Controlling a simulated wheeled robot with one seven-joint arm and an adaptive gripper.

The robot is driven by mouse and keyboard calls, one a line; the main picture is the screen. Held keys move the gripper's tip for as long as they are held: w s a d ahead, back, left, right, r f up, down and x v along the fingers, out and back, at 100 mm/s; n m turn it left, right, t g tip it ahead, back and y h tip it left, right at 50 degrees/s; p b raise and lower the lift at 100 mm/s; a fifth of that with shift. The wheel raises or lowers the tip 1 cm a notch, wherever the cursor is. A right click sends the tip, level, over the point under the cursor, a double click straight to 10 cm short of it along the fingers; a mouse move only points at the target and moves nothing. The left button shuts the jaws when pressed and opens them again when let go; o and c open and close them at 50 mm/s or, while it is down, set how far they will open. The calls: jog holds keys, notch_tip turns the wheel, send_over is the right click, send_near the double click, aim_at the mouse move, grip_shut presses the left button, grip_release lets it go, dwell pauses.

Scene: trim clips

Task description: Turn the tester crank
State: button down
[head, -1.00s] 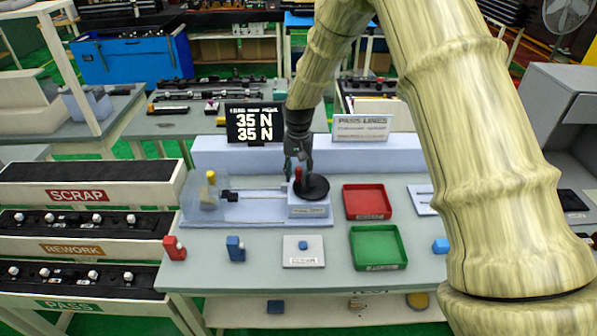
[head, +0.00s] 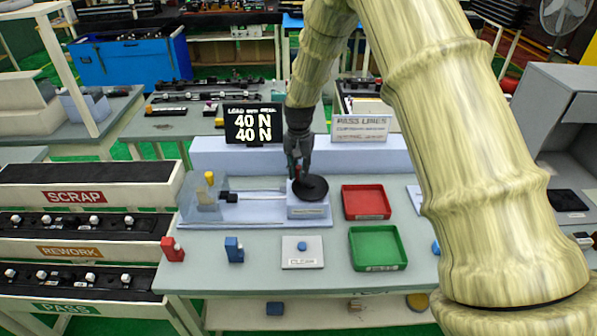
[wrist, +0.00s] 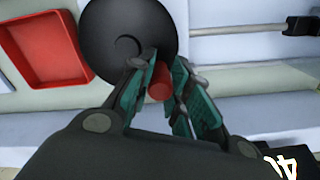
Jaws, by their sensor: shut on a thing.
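The tester (head: 230,211) stands on the grey bench, with a black round crank disc (head: 311,188) on its right end. In the wrist view the disc (wrist: 125,38) fills the top middle, and its red handle (wrist: 160,82) stands between my fingers. My gripper (head: 298,168) is shut on this handle at the far left edge of the disc; it shows closer in the wrist view (wrist: 160,88). A yellow piece (head: 209,178) sits at the tester's left end behind a clear guard. The black display (head: 254,124) reads 40 N on both lines.
A red tray (head: 366,217) and a green tray (head: 377,267) lie right of the tester. A red clip (head: 172,249), a blue clip (head: 234,250) and a pale plate (head: 302,260) with a blue piece are along the front. A PASS LINES sign (head: 361,129) stands behind.

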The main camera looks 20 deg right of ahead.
jog(key=c, duration=1.3)
grip_release()
notch_tip(320, 180, up, 12)
